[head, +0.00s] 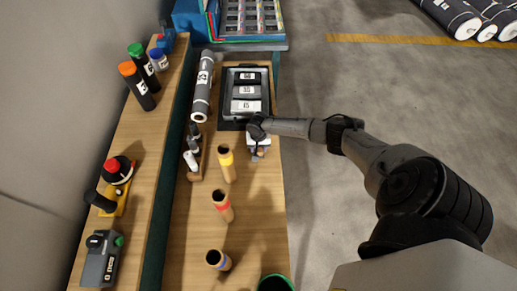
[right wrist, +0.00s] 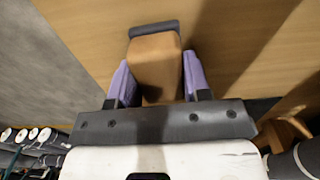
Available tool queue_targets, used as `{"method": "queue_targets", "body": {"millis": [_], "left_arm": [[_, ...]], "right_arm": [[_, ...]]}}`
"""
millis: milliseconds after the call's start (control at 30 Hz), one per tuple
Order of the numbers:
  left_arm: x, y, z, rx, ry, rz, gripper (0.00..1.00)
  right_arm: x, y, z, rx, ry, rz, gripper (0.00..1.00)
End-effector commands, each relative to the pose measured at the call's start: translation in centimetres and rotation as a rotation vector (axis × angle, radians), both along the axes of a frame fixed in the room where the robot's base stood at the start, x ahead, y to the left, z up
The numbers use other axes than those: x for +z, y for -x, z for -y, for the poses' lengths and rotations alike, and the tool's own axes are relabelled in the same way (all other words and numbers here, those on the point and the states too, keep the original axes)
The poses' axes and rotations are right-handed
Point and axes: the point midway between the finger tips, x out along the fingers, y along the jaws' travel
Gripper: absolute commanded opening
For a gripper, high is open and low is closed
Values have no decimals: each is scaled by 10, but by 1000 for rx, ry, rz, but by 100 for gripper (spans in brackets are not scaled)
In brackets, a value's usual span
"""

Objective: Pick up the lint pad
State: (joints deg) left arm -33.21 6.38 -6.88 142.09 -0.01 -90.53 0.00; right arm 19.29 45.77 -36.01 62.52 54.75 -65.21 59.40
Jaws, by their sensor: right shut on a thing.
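In the right wrist view, the lint pad (right wrist: 155,52) looks like a tan block with a dark grey strip at its far end. My right gripper (right wrist: 157,68) has its purple-lined fingers on either side of the block and is shut on it. Wooden surface shows behind the pad; I cannot tell whether the pad touches it. In the head view, my right gripper (head: 258,152) is over the bench (head: 262,220), just in front of the black tray. The pad is mostly hidden there. My left gripper is not in view.
The black tray (head: 225,108) holds labelled blocks. A grey roll (head: 203,85) lies left of it. A raised shelf (head: 140,150) runs along the left.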

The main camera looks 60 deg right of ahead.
Motion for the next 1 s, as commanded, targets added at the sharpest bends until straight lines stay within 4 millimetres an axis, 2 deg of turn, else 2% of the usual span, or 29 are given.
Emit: {"method": "queue_targets", "body": {"millis": [267,367,533,600,800,1000], "left_arm": [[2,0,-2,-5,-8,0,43],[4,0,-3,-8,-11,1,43],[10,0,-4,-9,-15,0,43],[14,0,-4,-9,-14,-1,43],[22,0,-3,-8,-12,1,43],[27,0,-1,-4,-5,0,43]], "right_arm": [[6,0,1,0,1,1,20],[15,0,1,1,1,2,20],[46,0,1,2,2,4,20],[52,18,4,2,4,-4,20],[76,58,8,3,4,-5,20],[93,88,11,3,2,-2,20]]}}
